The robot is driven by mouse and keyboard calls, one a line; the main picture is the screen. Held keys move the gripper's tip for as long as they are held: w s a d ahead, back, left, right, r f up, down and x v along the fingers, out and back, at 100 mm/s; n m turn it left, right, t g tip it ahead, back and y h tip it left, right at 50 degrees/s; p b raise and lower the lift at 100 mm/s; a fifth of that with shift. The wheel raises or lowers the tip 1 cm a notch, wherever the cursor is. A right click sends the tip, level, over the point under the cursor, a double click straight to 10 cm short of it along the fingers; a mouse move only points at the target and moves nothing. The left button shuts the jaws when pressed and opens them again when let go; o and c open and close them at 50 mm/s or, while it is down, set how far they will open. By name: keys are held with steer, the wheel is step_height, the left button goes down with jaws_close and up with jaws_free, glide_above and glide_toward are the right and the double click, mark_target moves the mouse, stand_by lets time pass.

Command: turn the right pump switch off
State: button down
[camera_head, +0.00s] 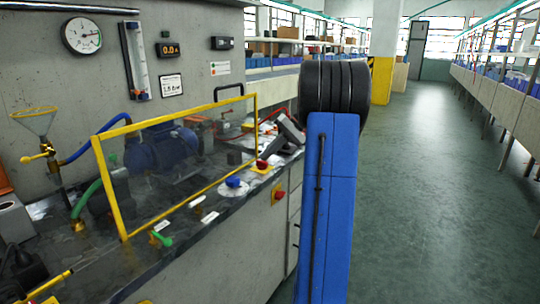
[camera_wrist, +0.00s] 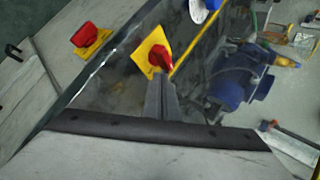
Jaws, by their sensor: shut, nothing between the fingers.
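A red rotary switch on a yellow plate (camera_head: 262,164) sits on the bench top near its front edge, right of the yellow-framed guard; I take it as the right pump switch. In the wrist view the red switch (camera_wrist: 160,54) is just beyond my gripper (camera_wrist: 161,76). My fingers are shut and empty. Their tips overlap the red handle's lower edge; I cannot tell whether they touch it. The switch's setting is not clear. In the head view my dark gripper (camera_head: 288,136) is just above and right of the switch. The ammeter (camera_head: 169,49) appears to read 0.0 A.
A blue knob on a white disc (camera_head: 233,185) lies left of the switch. A red button on yellow (camera_head: 279,193) is on the bench front. The yellow-framed clear guard (camera_head: 190,119) stands before a blue pump (camera_head: 160,148). The aisle floor (camera_head: 425,150) at right is clear.

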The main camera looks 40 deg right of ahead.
steer(key=shift+w+a, duration=0.2)
steer(key=shift+w, duration=0.2)
steer(key=shift+w+a, duration=0.1)
steer(key=shift+w, duration=0.05)
stand_by(0.7)
